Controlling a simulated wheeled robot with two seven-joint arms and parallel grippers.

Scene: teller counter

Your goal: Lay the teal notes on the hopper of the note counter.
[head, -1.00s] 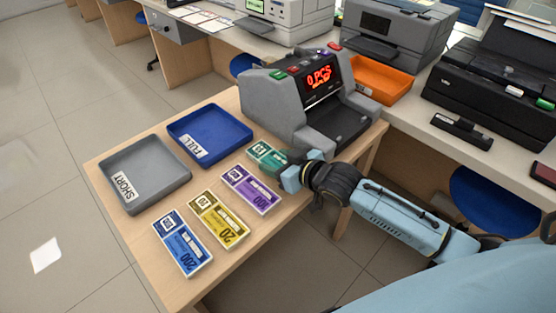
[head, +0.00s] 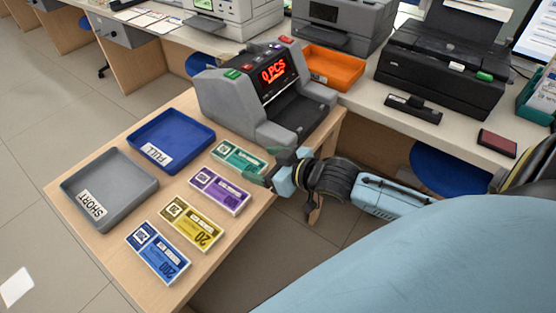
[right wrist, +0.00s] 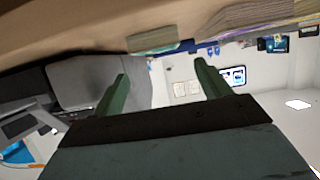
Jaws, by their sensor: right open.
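The teal notes (head: 238,158) lie flat on the wooden table in the head view, between the purple notes and the note counter. They also show in the right wrist view (right wrist: 155,42), ahead of the fingers. The note counter (head: 232,106) is grey, with a red display reading 0 PCS. Its dark hopper area (head: 296,117) faces right. My right gripper (head: 264,176) is at the right end of the teal notes, close to them. Its green fingers are apart with nothing between them in the right wrist view (right wrist: 160,85). My left gripper is not in view.
Purple notes (head: 219,191), yellow notes (head: 190,222) and blue notes (head: 157,252) lie in a row toward the table's front. A blue tray (head: 203,133) and a grey tray (head: 146,200) stand left. An orange tray (head: 345,72) sits on the counter behind.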

